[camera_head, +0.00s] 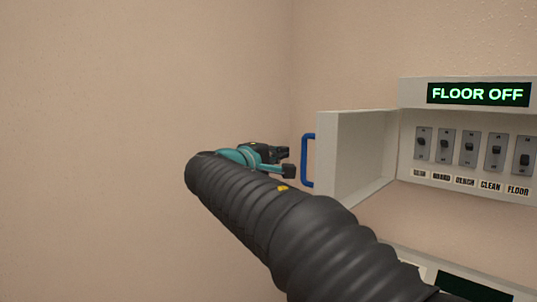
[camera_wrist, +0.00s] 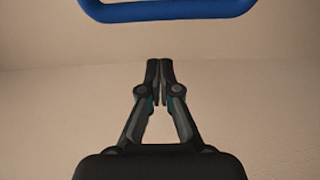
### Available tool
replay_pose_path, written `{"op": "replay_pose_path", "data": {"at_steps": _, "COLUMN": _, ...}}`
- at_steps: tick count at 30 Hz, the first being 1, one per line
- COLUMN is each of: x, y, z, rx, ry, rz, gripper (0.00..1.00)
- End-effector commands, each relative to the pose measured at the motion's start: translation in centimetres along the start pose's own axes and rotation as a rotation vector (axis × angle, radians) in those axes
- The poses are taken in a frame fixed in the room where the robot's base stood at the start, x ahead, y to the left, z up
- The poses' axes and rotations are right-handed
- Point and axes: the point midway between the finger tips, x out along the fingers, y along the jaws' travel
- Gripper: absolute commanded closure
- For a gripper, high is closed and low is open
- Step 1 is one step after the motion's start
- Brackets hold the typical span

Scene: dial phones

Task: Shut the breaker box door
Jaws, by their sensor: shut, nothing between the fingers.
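The breaker box (camera_head: 405,150) is on the wall at the right of the head view. Its pale door (camera_head: 345,157) stands open, swung out to the left, with a blue handle (camera_head: 307,160) on its outer side. The handle also shows at the top of the wrist view (camera_wrist: 165,11). My gripper (camera_head: 288,163) is just left of the handle and apart from it. In the wrist view my gripper's fingers (camera_wrist: 160,64) are together and hold nothing.
Inside the box is a row of several switches (camera_head: 469,148) with labels below. A lit sign (camera_head: 479,94) above reads "FLOOR OFF". A dark panel (camera_head: 470,286) shows at the lower right. Bare wall (camera_head: 120,100) fills the left.

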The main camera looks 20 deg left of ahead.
Motion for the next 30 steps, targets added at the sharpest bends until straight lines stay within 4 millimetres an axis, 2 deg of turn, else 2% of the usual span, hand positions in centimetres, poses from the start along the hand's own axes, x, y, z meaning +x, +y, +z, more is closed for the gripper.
{"op": "replay_pose_path", "data": {"at_steps": 1, "x": 1.0, "y": 0.1, "z": 0.1, "rx": -0.001, "ry": -0.004, "rz": 0.000, "gripper": 1.00}}
{"op": "replay_pose_path", "data": {"at_steps": 6, "x": 0.0, "y": 0.0, "z": 2.1, "rx": 0.000, "ry": 0.000, "rz": 0.000, "gripper": 1.00}}
{"op": "replay_pose_path", "data": {"at_steps": 12, "x": -0.5, "y": 0.0, "z": 3.5, "rx": 0.000, "ry": 0.000, "rz": 0.000, "gripper": 1.00}}
{"op": "replay_pose_path", "data": {"at_steps": 30, "x": -1.0, "y": -0.1, "z": 3.9, "rx": 0.000, "ry": 0.014, "rz": -0.001, "gripper": 1.00}}
